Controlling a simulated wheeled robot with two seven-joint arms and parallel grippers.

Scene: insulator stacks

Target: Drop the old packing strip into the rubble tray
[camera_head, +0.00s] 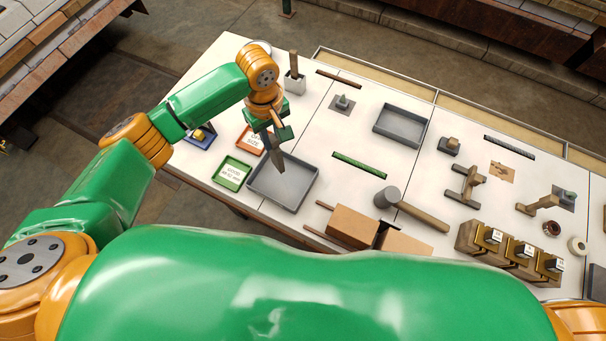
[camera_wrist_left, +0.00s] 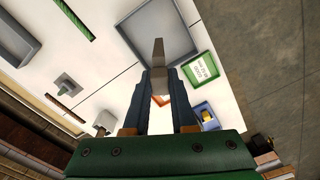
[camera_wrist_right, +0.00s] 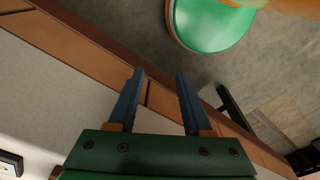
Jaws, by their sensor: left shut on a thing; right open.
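My left gripper (camera_head: 279,134) is shut on a grey, narrow, flat piece (camera_head: 279,160) that points down over a shallow grey tray (camera_head: 262,196). In the left wrist view the piece (camera_wrist_left: 158,53) sticks out past the fingers, in front of the same tray (camera_wrist_left: 188,32). It may be the old packing strip, but I cannot tell for sure. The piece overlaps the tray floor in the picture; the gap is unclear. No label shows on this tray or on a second grey tray (camera_head: 383,133) farther back. My right gripper (camera_wrist_right: 158,88) is open and empty.
A green labelled tray (camera_head: 222,182) and an orange labelled tray (camera_head: 242,143) lie left of the near grey tray. A green strip (camera_head: 359,166), a brown strip (camera_head: 338,78) and a dark strip (camera_head: 509,146) lie on the table.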

